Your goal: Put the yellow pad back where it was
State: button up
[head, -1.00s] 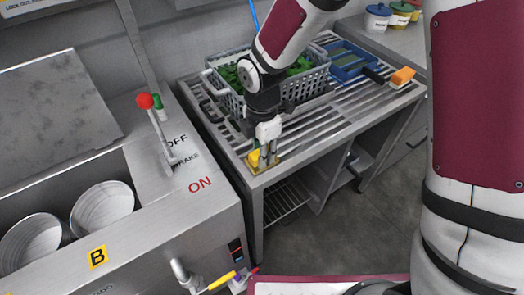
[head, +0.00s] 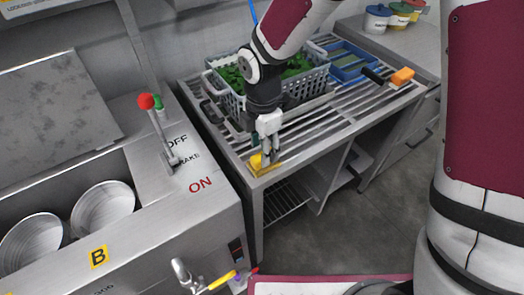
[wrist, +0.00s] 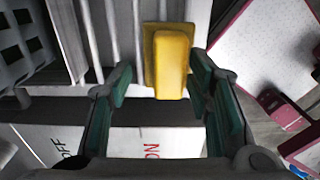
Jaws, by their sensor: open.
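The yellow pad (head: 256,162) lies at the front corner of the slatted steel table (head: 315,140). In the wrist view the pad (wrist: 173,65) is a long yellow block over a darker yellow flat piece (wrist: 149,62), with no finger closed on it. My gripper (head: 269,157) is open just above that corner. In the wrist view its green-padded fingers (wrist: 158,85) stand apart on either side of the pad's near end, with visible gaps. In the head view the fingers partly hide the pad and the flat piece.
A grey crate of greens (head: 300,82) stands behind my gripper. A blue tray (head: 352,62) and an orange-headed brush (head: 402,76) lie farther right. The steel washer (head: 215,215), with a red-knobbed lever (head: 147,102), stands left across a narrow gap.

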notch_tip(320, 180, up, 10)
jog(key=p, duration=0.1)
jog(key=s+d+r+m+t+h, duration=0.1)
jog(key=s+d+r+m, duration=0.35)
jog(key=d+m, duration=0.2)
jog(key=s+d+r+m+t, duration=0.1)
jog(key=s+d+r+m, duration=0.3)
jog(key=d+r+m, duration=0.25)
jog(key=s+d+m, duration=0.3)
jog(key=s+m, duration=0.3)
jog(key=s, duration=0.1)
jog(key=s+d+r+m+y, duration=0.1)
jog(key=s+d+m, duration=0.3)
jog(key=s+m, duration=0.2)
jog(key=shift+s+r+t, duration=0.15)
jog(key=shift+s+t, duration=0.25)
jog(key=shift+s, duration=0.1)
jog(key=shift+d, duration=0.1)
